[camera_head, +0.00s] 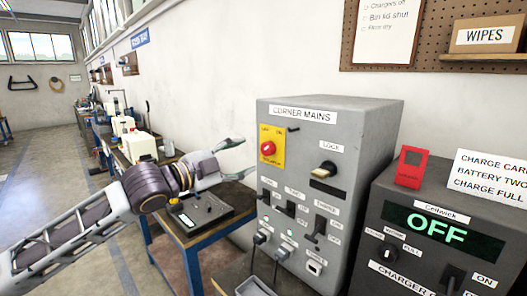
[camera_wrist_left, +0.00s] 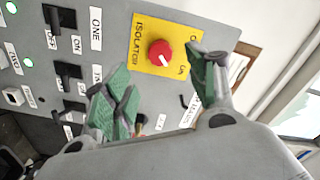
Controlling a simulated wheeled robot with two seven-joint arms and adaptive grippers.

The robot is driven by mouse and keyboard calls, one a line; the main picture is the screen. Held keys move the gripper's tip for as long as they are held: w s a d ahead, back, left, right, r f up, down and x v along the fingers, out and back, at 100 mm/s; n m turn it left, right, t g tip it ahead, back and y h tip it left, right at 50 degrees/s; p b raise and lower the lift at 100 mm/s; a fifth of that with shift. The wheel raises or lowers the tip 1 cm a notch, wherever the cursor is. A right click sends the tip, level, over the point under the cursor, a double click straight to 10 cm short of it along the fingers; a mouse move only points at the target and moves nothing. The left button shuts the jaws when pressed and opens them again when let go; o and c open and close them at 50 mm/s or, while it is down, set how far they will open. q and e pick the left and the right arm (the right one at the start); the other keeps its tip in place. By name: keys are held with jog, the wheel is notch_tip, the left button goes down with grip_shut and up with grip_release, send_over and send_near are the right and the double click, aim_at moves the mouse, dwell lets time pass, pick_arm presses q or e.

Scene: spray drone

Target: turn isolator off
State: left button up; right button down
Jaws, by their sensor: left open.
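The isolator is a round red knob (camera_head: 267,148) on a yellow plate (camera_head: 278,138), on the front of the grey CORNER MAINS box (camera_head: 375,130). My left gripper (camera_head: 243,158) is open and empty, its fingertips just left of the knob in the head view. In the left wrist view the red knob (camera_wrist_left: 160,53) lies between and beyond the two green-padded fingers (camera_wrist_left: 158,80), apparently untouched. A white mark on the knob points to the lower right there, roughly towards a small label that is hard to read. My right gripper is out of view.
A grey charger box (camera_head: 440,222) with an OFF display stands to the right. A blue-framed bench (camera_head: 195,248) with a dark device is below my left arm.

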aim_at(264, 150)
pick_arm(q)
jog(key=shift+x, duration=4.55)
jog(key=c, duration=1)
jog(key=shift+c, duration=0.2)
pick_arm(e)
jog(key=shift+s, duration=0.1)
